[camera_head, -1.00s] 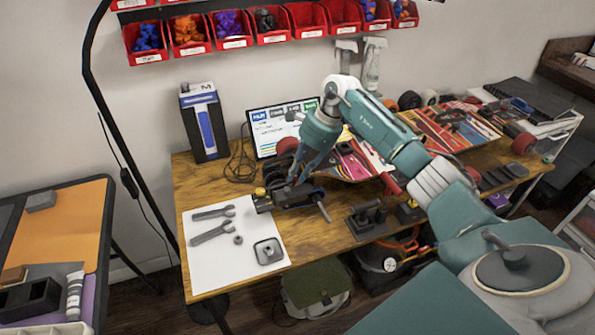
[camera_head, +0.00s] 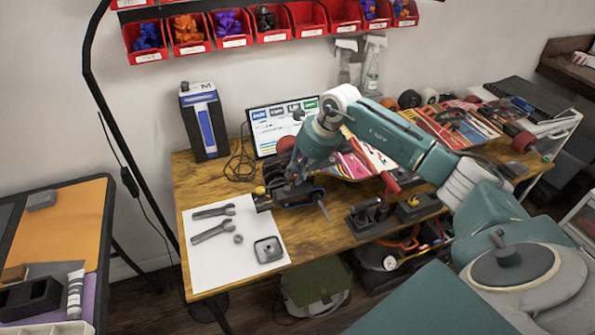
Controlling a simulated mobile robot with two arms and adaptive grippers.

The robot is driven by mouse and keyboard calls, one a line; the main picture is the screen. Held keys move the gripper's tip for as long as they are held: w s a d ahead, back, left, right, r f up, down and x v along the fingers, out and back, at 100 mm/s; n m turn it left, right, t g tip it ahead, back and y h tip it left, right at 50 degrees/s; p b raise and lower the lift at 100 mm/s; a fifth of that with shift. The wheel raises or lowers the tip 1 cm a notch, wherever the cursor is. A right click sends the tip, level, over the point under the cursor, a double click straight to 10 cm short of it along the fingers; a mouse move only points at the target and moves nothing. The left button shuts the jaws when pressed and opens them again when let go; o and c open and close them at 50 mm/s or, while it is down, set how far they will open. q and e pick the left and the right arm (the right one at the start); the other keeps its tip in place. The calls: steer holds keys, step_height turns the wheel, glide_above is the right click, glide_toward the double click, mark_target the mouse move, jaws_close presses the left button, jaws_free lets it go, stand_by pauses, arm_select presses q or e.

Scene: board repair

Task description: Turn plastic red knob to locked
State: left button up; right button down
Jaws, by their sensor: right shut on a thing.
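My right gripper (camera_head: 289,181) reaches down onto a dark device (camera_head: 298,194) that lies at the top right corner of the white sheet. It is shut on a small part at the top of this device. The fingers hide that part, so I cannot see its colour or how far it is turned. No red knob shows clearly on the device. A yellow knob (camera_head: 260,191) stands at its left end, and a thin rod (camera_head: 323,210) sticks out at its right. My left gripper is not in view.
The white sheet (camera_head: 225,270) holds two wrenches (camera_head: 212,232), a nut and a square grey part (camera_head: 268,249). A screen (camera_head: 270,128) and a reddish round thing (camera_head: 286,143) are behind the gripper. Dark blocks (camera_head: 368,212) stand to the right. Bare wood shows between.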

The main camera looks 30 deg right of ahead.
steer(key=m, duration=0.2)
steer(key=m+h+b, duration=0.1)
steer(key=m, duration=0.1)
steer(key=shift+w+a+r+m+t+h, duration=0.1)
steer(key=shift+a+m+t+h, duration=0.05)
steer(key=shift+m+t+h, duration=0.2)
steer(key=m+h+b, duration=0.1)
steer(key=m, duration=0.2)
steer(key=shift+a+m, duration=0.15)
steer(key=shift+m, duration=0.2)
steer(key=shift+w+r+m+h+b, duration=0.1)
steer(key=shift+m+h+b, duration=0.8)
steer(key=shift+m, duration=0.8)
steer(key=c, duration=1.7)
jaws_free()
steer(key=shift+o, duration=0.2)
steer(key=shift+a, duration=0.1)
